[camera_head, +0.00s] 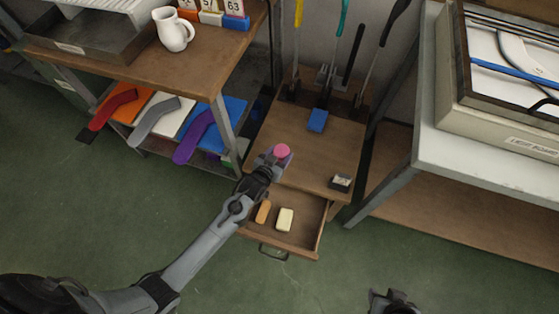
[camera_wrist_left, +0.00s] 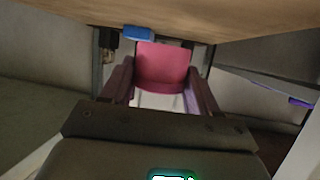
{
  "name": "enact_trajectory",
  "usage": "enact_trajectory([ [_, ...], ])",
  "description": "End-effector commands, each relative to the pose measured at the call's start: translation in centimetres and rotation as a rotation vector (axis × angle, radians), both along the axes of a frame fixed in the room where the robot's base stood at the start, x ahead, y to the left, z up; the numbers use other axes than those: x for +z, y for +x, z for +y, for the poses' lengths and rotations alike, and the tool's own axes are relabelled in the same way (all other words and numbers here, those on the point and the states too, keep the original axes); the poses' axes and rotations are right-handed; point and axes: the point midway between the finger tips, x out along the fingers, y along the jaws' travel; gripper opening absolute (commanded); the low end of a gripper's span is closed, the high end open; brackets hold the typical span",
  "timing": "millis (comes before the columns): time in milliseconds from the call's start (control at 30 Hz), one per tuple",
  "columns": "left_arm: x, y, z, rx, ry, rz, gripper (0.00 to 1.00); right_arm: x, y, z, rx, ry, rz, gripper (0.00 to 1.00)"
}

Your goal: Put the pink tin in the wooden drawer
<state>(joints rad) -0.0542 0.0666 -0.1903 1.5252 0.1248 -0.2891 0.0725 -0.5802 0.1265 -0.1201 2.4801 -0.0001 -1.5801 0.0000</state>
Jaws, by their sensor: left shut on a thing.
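The pink tin (camera_head: 282,151) is between the fingers of my left gripper (camera_head: 271,160), which is shut on it. In the left wrist view the pink tin (camera_wrist_left: 162,66) fills the gap between the two fingers. In the head view it shows over the wooden cabinet top. The wooden drawer (camera_head: 306,242) is pulled open below the cabinet top, toward the front. An orange block (camera_head: 263,212) and a cream block (camera_head: 285,219) lie in it. My right gripper (camera_head: 395,303) is at the bottom edge; its fingers do not show clearly.
A blue block (camera_head: 317,121) and a small dark-and-white item (camera_head: 341,182) sit on the cabinet top (camera_head: 290,125). Tools with long handles stand at its back. A white bench (camera_head: 480,150) is on the right. A brown table (camera_head: 110,62) with a white mug (camera_head: 172,30) is on the left.

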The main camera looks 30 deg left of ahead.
Motion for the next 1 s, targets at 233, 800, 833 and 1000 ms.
enact_trajectory([
  [233,-3.4,0.0,0.0,0.000,0.000,-0.001,0.28,-2.7,0.0,0.0,-0.002,0.002,0.000,0.38],
  [800,-4.0,0.0,-0.1,0.000,0.000,0.001,0.69,-2.8,0.0,0.2,-0.007,0.011,0.001,0.38],
  [833,-4.0,0.0,-0.1,0.000,0.000,0.001,0.74,-2.8,0.0,0.2,-0.007,0.011,0.001,0.38],
  [1000,-4.0,0.0,-0.1,0.000,0.000,0.001,0.85,-2.8,0.0,0.2,-0.006,0.009,0.000,0.38],
])
